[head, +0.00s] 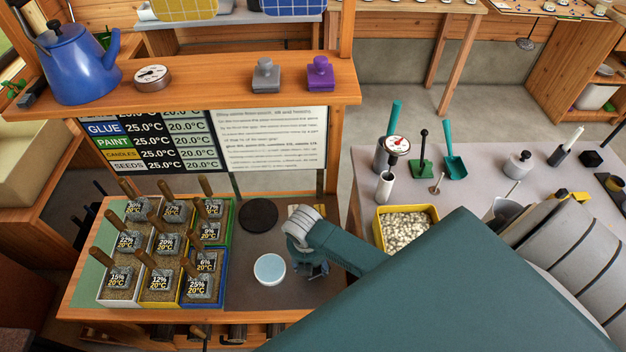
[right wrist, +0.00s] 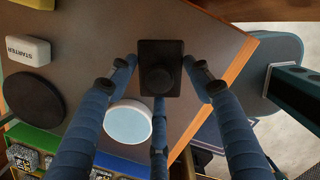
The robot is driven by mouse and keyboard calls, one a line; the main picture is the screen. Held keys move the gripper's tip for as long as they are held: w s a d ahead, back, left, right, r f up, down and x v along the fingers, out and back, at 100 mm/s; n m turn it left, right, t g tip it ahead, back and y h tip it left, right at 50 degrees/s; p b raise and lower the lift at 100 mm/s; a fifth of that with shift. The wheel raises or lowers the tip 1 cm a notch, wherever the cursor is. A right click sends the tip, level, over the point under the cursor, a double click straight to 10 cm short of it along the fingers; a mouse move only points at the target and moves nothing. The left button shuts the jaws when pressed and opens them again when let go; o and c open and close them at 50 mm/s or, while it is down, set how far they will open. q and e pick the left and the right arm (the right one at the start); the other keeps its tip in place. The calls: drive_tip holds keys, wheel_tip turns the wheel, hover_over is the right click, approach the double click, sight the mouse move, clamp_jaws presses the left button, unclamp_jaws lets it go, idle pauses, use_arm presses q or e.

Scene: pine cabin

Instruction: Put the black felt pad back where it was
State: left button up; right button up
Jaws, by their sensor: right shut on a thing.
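My right gripper (head: 310,268) is over the front right part of the potting bench (head: 245,296). It is shut on a black square pad with a round knob (right wrist: 160,52), seen between the fingers in the right wrist view. In the head view this pad is mostly hidden by the gripper and forearm. Whether it touches the bench I cannot tell. A flat round black disc (head: 258,215) lies on the bench behind; it also shows in the right wrist view (right wrist: 33,97). My left gripper is not in view.
A pale round dish (head: 270,269) sits just left of the gripper. Seed pots with wooden-handled labels fill the bench's left. A white STARTER block (right wrist: 27,50) lies near the disc. Grey (head: 265,76) and purple (head: 320,74) knobbed blocks stand on the shelf (head: 215,84) above.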

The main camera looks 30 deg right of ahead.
drive_tip(key=shift+f, duration=1.95)
drive_tip(key=shift+f, duration=0.1)
drive_tip(key=o, duration=1)
drive_tip(key=r, duration=0.4)
drive_tip(key=a+r, duration=0.1)
drive_tip(key=r, duration=0.7)
drive_tip(key=shift+s+a+r, duration=0.1)
drive_tip(key=shift+a, duration=0.1)
